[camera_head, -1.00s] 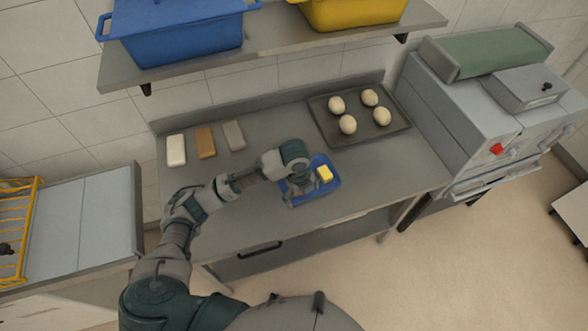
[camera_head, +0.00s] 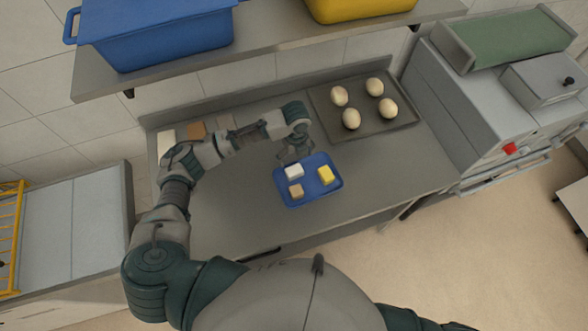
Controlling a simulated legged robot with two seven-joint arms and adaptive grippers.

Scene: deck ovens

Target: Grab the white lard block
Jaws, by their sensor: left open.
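A small white block (camera_head: 294,171), which looks like the lard, lies in the back left of a blue tray (camera_head: 312,197) on the counter. A yellow block (camera_head: 326,175) lies to its right and a tan block (camera_head: 296,191) in front of it, both in the tray. My left gripper (camera_head: 295,153) is open just behind the white block, at the tray's back edge. Its fingers are small and dark here, and I cannot tell whether they touch the block. My right gripper is not in view.
A dark baking tray (camera_head: 360,137) with several pale dough balls stands at the back right. A larger white bar (camera_head: 166,141) and a brown bar (camera_head: 196,131) lie at the back left, partly behind my arm. A shelf with a blue bin (camera_head: 160,35) hangs above.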

